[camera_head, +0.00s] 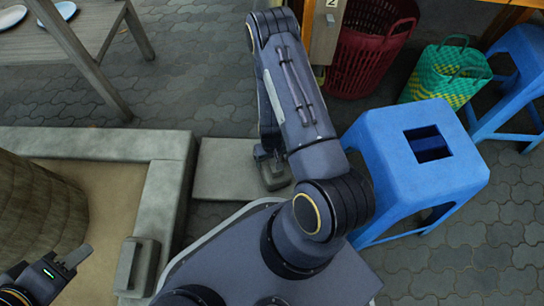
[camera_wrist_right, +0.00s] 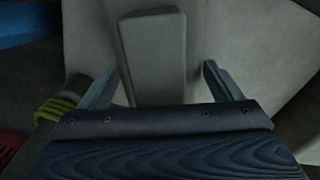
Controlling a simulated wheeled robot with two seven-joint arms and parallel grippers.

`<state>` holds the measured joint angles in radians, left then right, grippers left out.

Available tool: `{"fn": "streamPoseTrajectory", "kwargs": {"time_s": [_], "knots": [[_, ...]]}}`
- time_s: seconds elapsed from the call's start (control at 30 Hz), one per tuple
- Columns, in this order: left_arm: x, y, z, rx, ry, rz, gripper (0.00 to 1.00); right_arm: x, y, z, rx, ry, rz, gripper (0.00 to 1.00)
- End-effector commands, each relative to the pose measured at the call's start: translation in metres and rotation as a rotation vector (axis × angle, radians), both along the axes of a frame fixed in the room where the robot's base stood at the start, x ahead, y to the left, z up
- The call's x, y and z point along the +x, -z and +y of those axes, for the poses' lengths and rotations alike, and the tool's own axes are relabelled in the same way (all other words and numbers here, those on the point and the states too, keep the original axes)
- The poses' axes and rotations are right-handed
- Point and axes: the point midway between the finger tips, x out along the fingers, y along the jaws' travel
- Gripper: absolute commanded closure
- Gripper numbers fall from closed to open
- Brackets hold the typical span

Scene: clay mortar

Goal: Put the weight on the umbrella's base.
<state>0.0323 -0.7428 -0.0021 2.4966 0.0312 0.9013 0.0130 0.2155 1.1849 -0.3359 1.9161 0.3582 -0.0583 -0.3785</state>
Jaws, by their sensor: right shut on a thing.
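A grey block-shaped weight (camera_wrist_right: 152,55) is between the two fingers of my right gripper (camera_wrist_right: 161,68), which is shut on it. In the head view this weight (camera_head: 274,175) shows at the end of my right arm, over the right part of a flat pale grey slab (camera_head: 225,168), which looks like the umbrella's base. I cannot tell if weight and slab touch. A second, similar grey block (camera_head: 138,266) lies at the lower left by the kerb. My left gripper (camera_head: 62,268) is at the lower left edge, partly cut off. The umbrella's canopy is not in view.
A blue stool (camera_head: 420,150) stands right of my arm. Behind it are a red basket (camera_head: 368,48) and a green-yellow woven bag (camera_head: 445,72). A concrete kerb (camera_head: 90,143) borders a sandy patch with a large round brown thing (camera_head: 35,205).

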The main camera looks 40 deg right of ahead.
Motion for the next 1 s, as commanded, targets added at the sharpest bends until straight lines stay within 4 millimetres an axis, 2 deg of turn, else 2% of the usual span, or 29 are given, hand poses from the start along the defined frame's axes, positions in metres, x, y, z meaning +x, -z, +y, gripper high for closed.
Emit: {"fn": "streamPoseTrajectory", "kwargs": {"time_s": [0.27,0.3,0.4,0.67,0.83,1.0], "knots": [[0.000,-0.002,0.000,0.000,0.000,0.000,0.64,0.002,-0.002,0.000,0.000,-0.001,-0.004,0.85],[0.000,-0.001,0.000,0.000,0.000,0.000,0.64,0.000,0.001,0.000,0.000,0.000,0.000,0.13],[0.000,-0.001,0.000,0.000,0.000,0.000,0.64,0.000,0.001,0.000,0.000,0.000,-0.001,0.00],[0.000,-0.001,0.000,0.000,0.000,0.000,0.64,0.001,-0.002,0.000,-0.001,-0.001,-0.002,0.00],[0.000,-0.015,0.000,0.000,0.000,0.000,0.64,0.001,-0.026,0.000,0.000,-0.002,-0.002,0.00],[0.000,-0.034,0.000,0.000,0.000,0.000,0.64,0.001,-0.064,0.000,-0.001,-0.002,-0.004,0.00]]}}
